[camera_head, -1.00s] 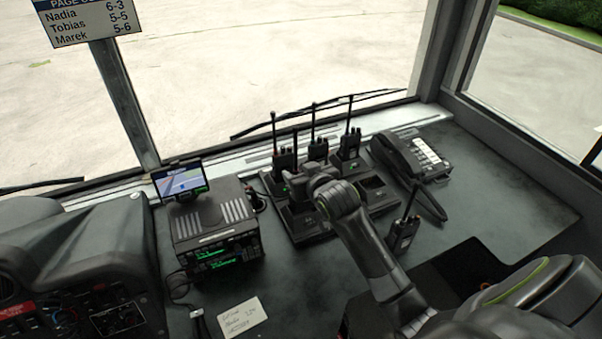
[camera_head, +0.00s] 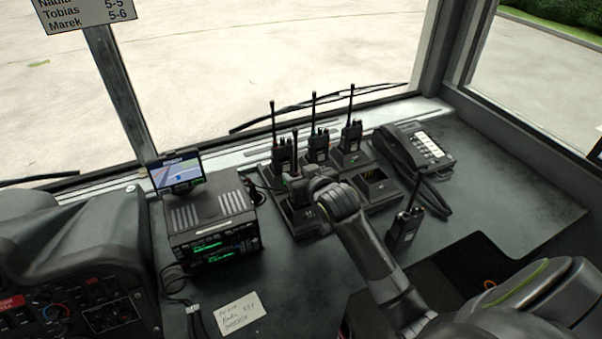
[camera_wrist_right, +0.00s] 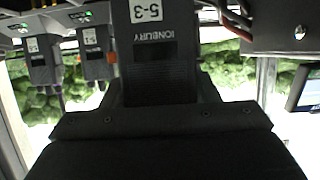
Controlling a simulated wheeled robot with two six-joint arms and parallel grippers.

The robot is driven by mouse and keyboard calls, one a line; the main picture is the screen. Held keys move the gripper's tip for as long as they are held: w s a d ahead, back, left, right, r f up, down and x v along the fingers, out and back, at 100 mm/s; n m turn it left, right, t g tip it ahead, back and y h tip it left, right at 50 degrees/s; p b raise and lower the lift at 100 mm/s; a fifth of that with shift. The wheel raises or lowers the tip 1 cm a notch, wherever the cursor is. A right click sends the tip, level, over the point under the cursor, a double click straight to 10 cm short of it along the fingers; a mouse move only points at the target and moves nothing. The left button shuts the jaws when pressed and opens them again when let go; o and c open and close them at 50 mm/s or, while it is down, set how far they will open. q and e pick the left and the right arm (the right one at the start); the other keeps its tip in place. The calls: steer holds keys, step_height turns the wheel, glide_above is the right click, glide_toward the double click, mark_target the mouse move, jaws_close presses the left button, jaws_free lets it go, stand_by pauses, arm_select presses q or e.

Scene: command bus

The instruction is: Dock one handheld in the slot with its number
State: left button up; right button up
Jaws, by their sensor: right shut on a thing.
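My right gripper (camera_head: 304,187) is shut on a dark handheld (camera_wrist_right: 160,65), at the front left of the charging dock (camera_head: 384,205). Its label reads 5-3 and "IONBURY" in the right wrist view. Its antenna points up in the head view; my gripper hides its lower part, so I cannot tell if it is seated. Three handhelds stand upright in the back row: left (camera_head: 283,156), middle (camera_head: 318,147) and right (camera_head: 351,137). The front right slot (camera_head: 374,177) looks empty. Another handheld (camera_head: 404,230) stands tilted right of the dock. My left gripper is out of view.
A radio unit (camera_head: 213,225) with a small screen (camera_head: 175,171) stands left of the dock. A desk phone (camera_head: 417,150) with a cord is at its right. A paper note (camera_head: 240,313) lies in front. The windscreen is behind. The dashboard is clear at the far right.

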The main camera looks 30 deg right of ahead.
steer(key=shift+f, duration=0.25)
stand_by(0.7)
steer(key=o, duration=1.5)
steer(key=shift+f, duration=0.1)
steer(key=shift+s, duration=0.1)
steer(key=v, duration=1.7)
steer(key=shift+s, duration=0.15)
